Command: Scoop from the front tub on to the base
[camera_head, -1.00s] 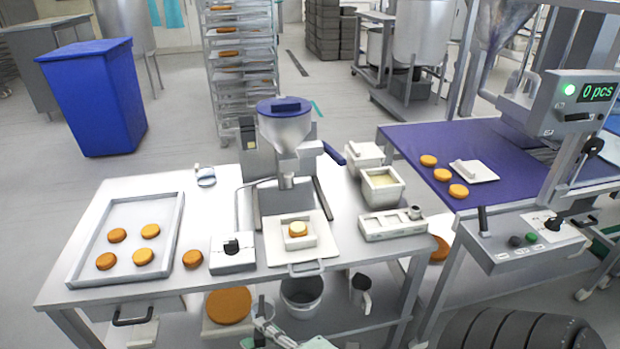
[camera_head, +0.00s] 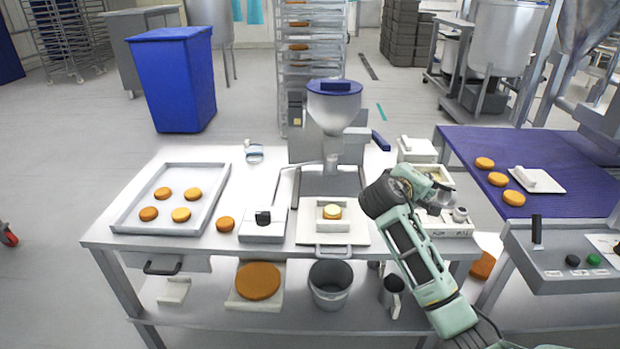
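The front tub (camera_head: 448,172) stands at the right end of the steel table and is partly hidden behind my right arm. A little pale filling shows inside it. My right gripper (camera_head: 432,187) is over or just in front of this tub; its fingers are too small and covered to tell open from shut, and I cannot make out a scoop in it. The base (camera_head: 332,213) is an orange-brown round with a pale top, sitting in a white holder on a white board (camera_head: 308,236) below the depositor. My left gripper is not in view.
The hopper depositor (camera_head: 334,110) stands behind the board. A tray (camera_head: 122,222) with several rounds lies at left, and a loose round (camera_head: 225,224) beside it. A second white tub (camera_head: 417,150) is behind the front tub. A purple belt (camera_head: 560,205) runs at right.

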